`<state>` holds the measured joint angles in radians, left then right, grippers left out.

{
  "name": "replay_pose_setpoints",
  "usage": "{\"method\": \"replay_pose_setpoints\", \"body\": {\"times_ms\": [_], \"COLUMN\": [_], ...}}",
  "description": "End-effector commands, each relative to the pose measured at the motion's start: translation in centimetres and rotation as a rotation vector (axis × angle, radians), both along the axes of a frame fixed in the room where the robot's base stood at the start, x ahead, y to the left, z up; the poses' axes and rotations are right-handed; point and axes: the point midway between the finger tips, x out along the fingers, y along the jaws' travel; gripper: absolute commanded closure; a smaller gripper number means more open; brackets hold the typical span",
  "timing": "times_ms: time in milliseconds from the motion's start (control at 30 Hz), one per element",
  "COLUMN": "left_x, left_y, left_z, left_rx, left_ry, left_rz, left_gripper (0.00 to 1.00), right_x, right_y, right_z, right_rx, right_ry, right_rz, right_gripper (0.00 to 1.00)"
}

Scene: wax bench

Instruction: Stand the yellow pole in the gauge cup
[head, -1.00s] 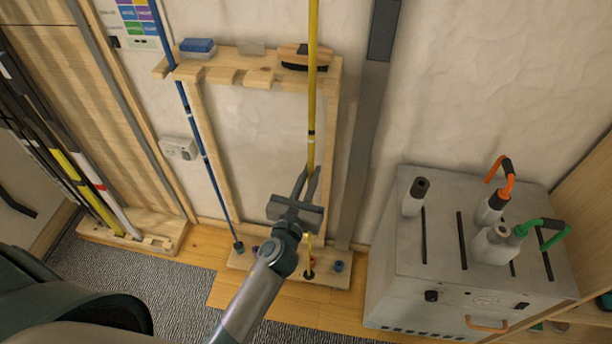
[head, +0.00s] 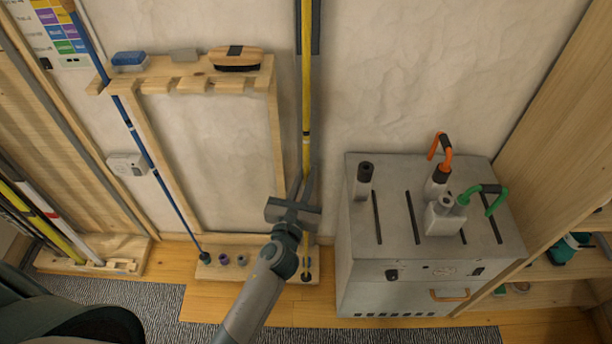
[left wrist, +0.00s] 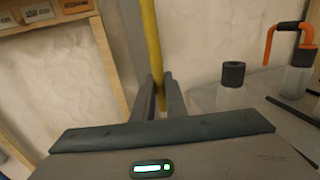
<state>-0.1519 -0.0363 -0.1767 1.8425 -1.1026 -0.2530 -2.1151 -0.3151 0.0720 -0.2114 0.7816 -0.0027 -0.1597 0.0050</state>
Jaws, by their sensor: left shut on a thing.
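My left gripper (head: 306,182) is shut on the yellow pole (head: 306,100), which it holds upright below mid-height. In the left wrist view the yellow pole (left wrist: 153,45) runs up between the two fingers (left wrist: 157,97). In the head view the pole stands in front of a grey vertical strip (head: 315,35) on the wall. Its dark lower tip (head: 306,276) shows at the right end of the wooden rack base, where a cup appears to be. I cannot tell whether the tip is inside that cup or just above it. My right gripper is not in view.
The blue pole (head: 150,160) leans with its foot in the left cup of the rack base (head: 222,272). Small cups (head: 223,259) sit beside it. A grey cabinet (head: 400,260) with bottles and hooked handles stands close on the right. More poles (head: 45,225) stand at far left.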

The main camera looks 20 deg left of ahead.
Motion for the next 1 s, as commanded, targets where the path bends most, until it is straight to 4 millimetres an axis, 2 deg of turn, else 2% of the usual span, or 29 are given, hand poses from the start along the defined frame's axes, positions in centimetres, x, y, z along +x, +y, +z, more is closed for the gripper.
{"method": "replay_pose_setpoints", "body": {"times_ms": [267,1000], "left_x": [1.0,6.8], "left_y": [0.3,2.0], "left_z": [0.0,0.1], "left_rx": [0.0,0.002], "left_ry": [-0.001,-0.002], "left_rz": [0.0,-0.001], "left_gripper": [1.0,1.0], "right_x": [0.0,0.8], "right_y": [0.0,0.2], "right_z": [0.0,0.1], "right_rx": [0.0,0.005], "right_ry": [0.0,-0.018], "right_rz": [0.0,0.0], "right_gripper": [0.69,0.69]}}
